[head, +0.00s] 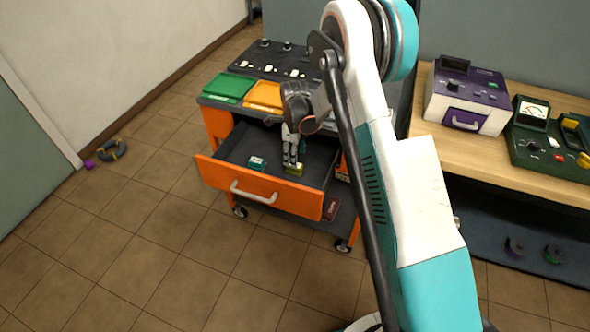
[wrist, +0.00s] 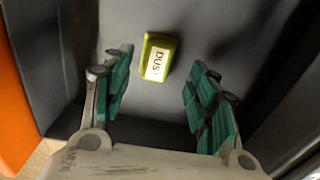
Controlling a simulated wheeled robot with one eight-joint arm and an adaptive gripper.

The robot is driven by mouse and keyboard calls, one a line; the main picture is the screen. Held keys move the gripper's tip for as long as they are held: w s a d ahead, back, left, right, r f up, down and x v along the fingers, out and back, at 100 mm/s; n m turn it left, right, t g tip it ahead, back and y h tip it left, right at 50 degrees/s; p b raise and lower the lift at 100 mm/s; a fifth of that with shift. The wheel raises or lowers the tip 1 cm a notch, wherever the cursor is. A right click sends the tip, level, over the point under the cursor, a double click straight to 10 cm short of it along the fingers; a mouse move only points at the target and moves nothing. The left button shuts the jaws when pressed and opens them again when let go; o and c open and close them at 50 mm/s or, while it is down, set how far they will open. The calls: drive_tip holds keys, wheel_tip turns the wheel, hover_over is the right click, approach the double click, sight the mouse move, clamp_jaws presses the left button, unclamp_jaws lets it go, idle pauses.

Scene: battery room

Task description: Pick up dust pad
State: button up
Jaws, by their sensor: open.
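The dust pad is a small yellow-green block (wrist: 158,58) with a white label reading "DUS", the last letter unclear. It lies on the dark floor of the open orange drawer (head: 215,173). In the head view the pad (head: 295,171) shows just below my gripper's fingertips. My gripper (head: 291,160) points down into the drawer. In the wrist view its two green-padded fingers (wrist: 158,82) are spread wide and empty, with the pad ahead and between them, slightly nearer the left finger. I cannot tell the remaining height gap.
A teal labelled block (head: 257,163) lies in the drawer, left of the pad. The drawer walls surround my gripper. Green (head: 228,87) and orange (head: 264,94) trays sit on the cart top. A wooden bench (head: 480,160) with instruments stands at right. The floor at left is mostly clear.

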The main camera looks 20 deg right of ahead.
drive_tip(key=f+b, duration=0.1)
drive_tip(key=f, duration=0.1)
drive_tip(key=f+b, duration=0.1)
drive_tip(key=f, duration=0.1)
drive_tip(key=shift+s+d+f, duration=0.1)
drive_tip(key=shift+s+f, duration=0.1)
drive_tip(key=shift+f, duration=0.15)
drive_tip(key=shift+c, duration=0.5)
drive_tip(key=c, duration=1)
drive_tip(key=shift+o, duration=0.2)
drive_tip(key=shift+r, duration=0.15)
wheel_tip(320, 180, up, 20)
drive_tip(key=p, duration=0.6)
